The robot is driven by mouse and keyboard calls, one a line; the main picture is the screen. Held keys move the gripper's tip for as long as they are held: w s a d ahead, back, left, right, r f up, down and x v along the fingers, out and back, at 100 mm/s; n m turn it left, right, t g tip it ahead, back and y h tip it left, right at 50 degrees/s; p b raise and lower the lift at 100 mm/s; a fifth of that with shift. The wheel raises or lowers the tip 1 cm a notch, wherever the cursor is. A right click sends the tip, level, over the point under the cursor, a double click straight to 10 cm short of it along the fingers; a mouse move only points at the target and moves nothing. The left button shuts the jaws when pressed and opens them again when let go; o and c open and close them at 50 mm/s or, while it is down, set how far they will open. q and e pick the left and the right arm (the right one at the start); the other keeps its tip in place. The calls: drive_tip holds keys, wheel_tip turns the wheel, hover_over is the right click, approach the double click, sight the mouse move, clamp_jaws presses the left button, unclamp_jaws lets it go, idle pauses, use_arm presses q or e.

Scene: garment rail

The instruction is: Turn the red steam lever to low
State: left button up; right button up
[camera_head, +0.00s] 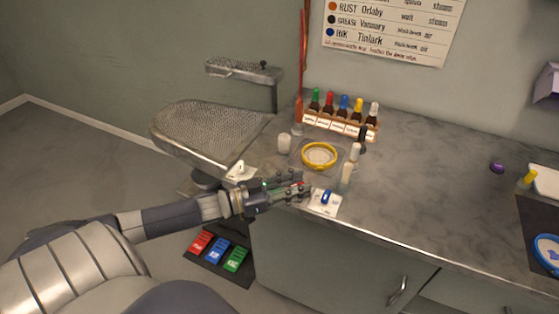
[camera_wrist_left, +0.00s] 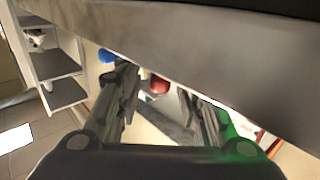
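My left gripper (camera_head: 304,190) reaches in from the left over the counter's front edge. In the left wrist view its two fingers (camera_wrist_left: 157,90) are apart, so it is open. A rounded red part (camera_wrist_left: 159,85), which looks like the red steam lever's knob, shows between and beyond the fingers. In the head view only a small bit of red (camera_head: 297,184) shows at the fingers; the rest of the lever and its setting are hidden. I cannot tell whether the fingers touch it. My right gripper is out of view.
A blue lever (camera_head: 326,197) on a white plate stands just right of my left gripper. A yellow-rimmed dish (camera_head: 319,155), white bottles (camera_head: 348,172) and a rack of colored bottles (camera_head: 340,125) lie behind. A mesh pressing board (camera_head: 210,135) is left. Colored pedals (camera_head: 215,251) are on the floor.

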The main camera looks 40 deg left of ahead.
use_arm(q)
drive_tip(key=v, duration=1.1)
drive_tip(key=shift+s+a, duration=0.2)
drive_tip(key=shift+f, duration=0.1)
idle(0.3)
